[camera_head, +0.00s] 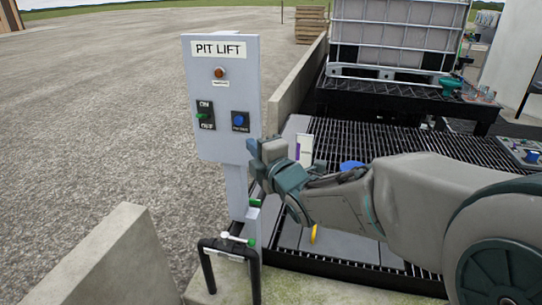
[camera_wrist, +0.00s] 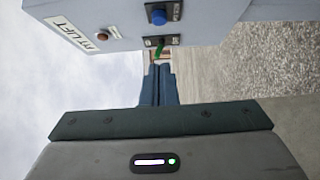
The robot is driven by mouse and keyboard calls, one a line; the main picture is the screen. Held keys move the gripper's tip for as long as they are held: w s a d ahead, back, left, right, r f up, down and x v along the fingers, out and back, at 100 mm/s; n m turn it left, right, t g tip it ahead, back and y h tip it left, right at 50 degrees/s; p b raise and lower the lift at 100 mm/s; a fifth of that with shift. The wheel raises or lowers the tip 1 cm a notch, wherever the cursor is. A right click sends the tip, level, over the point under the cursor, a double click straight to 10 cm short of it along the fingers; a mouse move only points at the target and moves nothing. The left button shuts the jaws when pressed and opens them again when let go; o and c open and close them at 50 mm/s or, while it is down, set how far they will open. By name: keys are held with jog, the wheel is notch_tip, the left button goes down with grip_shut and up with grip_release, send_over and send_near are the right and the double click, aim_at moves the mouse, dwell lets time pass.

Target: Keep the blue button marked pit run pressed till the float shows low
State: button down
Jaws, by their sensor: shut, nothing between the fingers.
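The blue button (camera_head: 240,120) sits on a black plate at the right of the grey PIT LIFT panel (camera_head: 222,50); its small label is too blurred to read. It also shows in the wrist view (camera_wrist: 158,17). My gripper (camera_head: 256,147) is shut and empty, just right of and below the button in the head view. In the wrist view its fingertips (camera_wrist: 160,68) point towards the panel, apart from the button. A green ON/OFF switch (camera_head: 202,116) is left of the button, its lever level. I cannot make out a float reading.
An amber-red lamp (camera_head: 219,72) is above the switch. A black pipe frame with a green-tipped white handle (camera_head: 232,239) stands below the panel. A concrete block (camera_head: 115,262) is at front left. Black grating (camera_head: 400,137) and a caged tank (camera_head: 395,35) lie to the right.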

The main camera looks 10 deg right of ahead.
jog(key=s+d+f+m+g+h, duration=0.3)
jog(key=d+f+m+h, duration=0.25)
jog(key=d+m, duration=0.2)
jog(key=s+d+f+m+g, duration=0.1)
jog(key=s+f+m+g, duration=0.2)
jog(key=s+m, duration=0.2)
jog(key=s+d+f+m+g+h, duration=0.1)
jog(key=s+d+f+m+g, duration=0.1)
jog(key=s, duration=0.6)
jog(key=s+d+f+m+g+h, duration=0.1)
jog(key=s+d+f+m+g, duration=0.1)
jog(key=s+m+g, duration=0.3)
jog(key=s+f+m, duration=0.1)
jog(key=s+m, duration=0.1)
jog(key=m, duration=0.1)
jog(key=shift+s+f+m+g, duration=0.3)
jog(key=shift+f+m, duration=0.05)
jog(key=shift+f, duration=0.05)
